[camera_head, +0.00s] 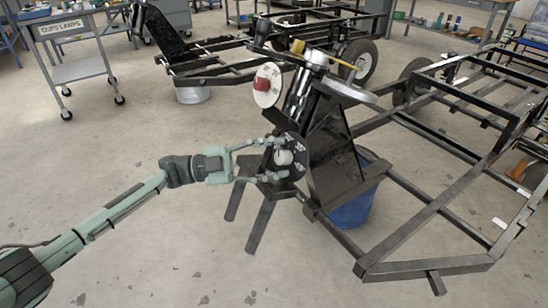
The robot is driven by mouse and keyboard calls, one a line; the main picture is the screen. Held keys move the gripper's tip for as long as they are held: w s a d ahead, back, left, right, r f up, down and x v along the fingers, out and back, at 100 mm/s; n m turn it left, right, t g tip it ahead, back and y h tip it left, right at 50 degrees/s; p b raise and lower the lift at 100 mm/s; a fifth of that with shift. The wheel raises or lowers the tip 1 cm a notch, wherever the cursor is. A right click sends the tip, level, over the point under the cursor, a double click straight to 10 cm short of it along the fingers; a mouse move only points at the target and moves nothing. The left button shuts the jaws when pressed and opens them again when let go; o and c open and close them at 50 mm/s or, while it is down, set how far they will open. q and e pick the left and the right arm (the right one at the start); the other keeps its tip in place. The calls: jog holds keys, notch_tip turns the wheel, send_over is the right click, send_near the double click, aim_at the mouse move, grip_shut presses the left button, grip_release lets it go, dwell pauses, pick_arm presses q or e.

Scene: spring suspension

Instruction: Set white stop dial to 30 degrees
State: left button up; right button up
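The white stop dial (284,157) is a small white knob at the middle of a black disc (297,147) with white markings, on the lower front of the black spring suspension stand. The markings are too small to read, so I cannot tell the dial's angle. My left gripper (282,158) reaches in from the left with its fingers spread, one above and one below the white knob. A gap shows between each finger and the knob. The fingers cover parts of the black disc. My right gripper is not in view.
A white disc with a red knob (261,85) sits above the black disc. A yellow rod (325,57) and a round metal plate (350,92) are on top. A blue bucket (352,208) stands under the black frame (440,265).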

pick_arm(q)
jog(key=shift+a, duration=0.3)
jog(key=a+f, duration=0.1)
jog(key=a, duration=1)
jog(key=shift+s+a+f, duration=0.15)
jog(key=shift+s+f, duration=0.2)
jog(key=shift+s, duration=0.05)
